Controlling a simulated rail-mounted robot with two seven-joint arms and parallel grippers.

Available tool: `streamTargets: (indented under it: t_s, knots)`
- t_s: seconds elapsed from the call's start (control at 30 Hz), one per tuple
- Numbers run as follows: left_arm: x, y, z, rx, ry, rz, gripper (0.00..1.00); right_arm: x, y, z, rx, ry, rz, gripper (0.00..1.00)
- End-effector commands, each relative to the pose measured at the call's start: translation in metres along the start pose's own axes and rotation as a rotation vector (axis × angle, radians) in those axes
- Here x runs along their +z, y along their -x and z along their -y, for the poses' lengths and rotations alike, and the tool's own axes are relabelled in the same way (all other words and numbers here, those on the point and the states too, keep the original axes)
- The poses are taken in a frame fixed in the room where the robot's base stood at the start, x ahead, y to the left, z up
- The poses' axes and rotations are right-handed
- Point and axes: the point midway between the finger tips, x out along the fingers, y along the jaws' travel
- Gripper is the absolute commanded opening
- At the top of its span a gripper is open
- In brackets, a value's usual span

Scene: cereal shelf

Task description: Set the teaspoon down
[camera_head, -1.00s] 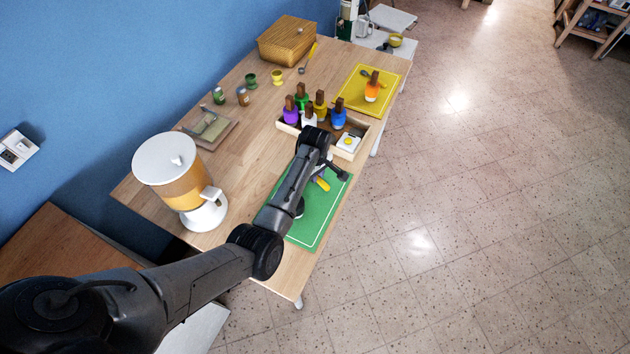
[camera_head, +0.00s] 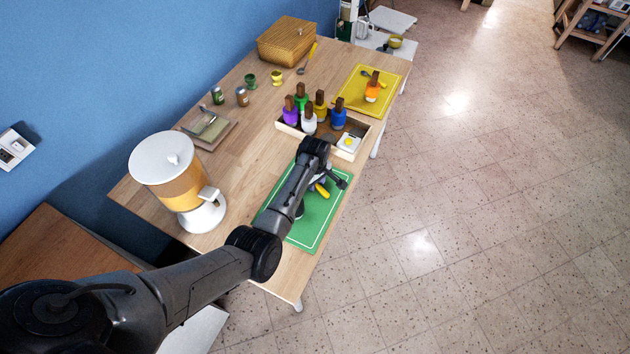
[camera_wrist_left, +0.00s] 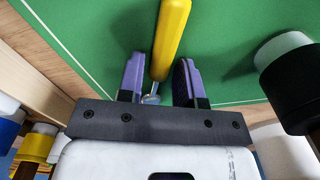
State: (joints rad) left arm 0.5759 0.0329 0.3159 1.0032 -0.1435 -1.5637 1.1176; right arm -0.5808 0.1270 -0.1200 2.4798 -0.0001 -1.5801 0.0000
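The teaspoon has a yellow handle (camera_wrist_left: 172,38) and a metal neck that shows between my left fingers in the left wrist view. Its yellow handle (camera_head: 321,190) also shows in the head view, over the green mat (camera_head: 308,234). My left gripper (camera_wrist_left: 159,82) is low over the mat, with its purple-padded fingers on either side of the spoon. Gaps show between the handle and both fingers, so it looks open. I cannot tell whether the spoon touches the mat. My right gripper is out of view.
A wooden tray (camera_head: 353,154) with several wooden-handled coloured pieces stands beyond the mat. A black-and-white object (camera_wrist_left: 290,78) is close right of the gripper in the wrist view. A cereal dispenser (camera_head: 180,185) stands left. A yellow mat (camera_head: 352,95) lies at the far right.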

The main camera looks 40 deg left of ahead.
Motion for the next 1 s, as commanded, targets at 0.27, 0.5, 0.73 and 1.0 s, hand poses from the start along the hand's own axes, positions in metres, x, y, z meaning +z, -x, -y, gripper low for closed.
streamTargets:
  t_s: [0.27,0.5,0.73,1.0]
  knots:
    - [0.000,0.000,0.000,-0.001,0.000,0.000,0.45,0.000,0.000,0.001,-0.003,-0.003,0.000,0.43]
    - [0.000,0.013,-0.001,0.002,0.000,-0.001,0.45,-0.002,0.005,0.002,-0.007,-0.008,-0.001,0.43]
    - [0.000,0.056,-0.001,0.002,0.000,-0.001,0.45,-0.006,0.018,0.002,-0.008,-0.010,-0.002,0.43]
    - [0.000,0.100,0.000,0.001,0.000,0.000,0.45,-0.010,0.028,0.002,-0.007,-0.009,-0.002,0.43]
